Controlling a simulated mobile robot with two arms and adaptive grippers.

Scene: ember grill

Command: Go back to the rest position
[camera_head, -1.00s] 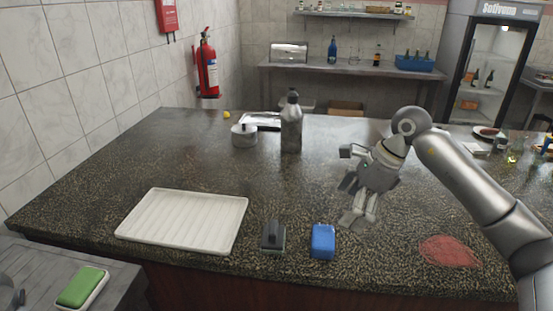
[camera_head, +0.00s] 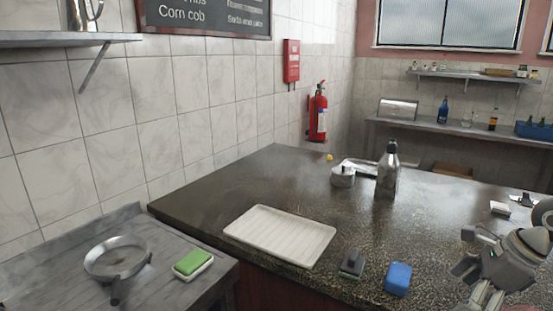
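My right gripper (camera_head: 484,298) is at the lower right of the head view, above the dark speckled counter (camera_head: 335,208). Its fingers point down and look apart, with nothing seen between them. It is to the right of a blue block (camera_head: 398,279) and does not touch it. My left gripper is out of view.
On the counter are a white ribbed tray (camera_head: 280,236), a dark-handled scraper (camera_head: 352,264), a metal bottle (camera_head: 387,172) and a small metal pot (camera_head: 343,176). A grey side table (camera_head: 60,275) holds a round metal pan (camera_head: 117,258) and a green sponge (camera_head: 193,262).

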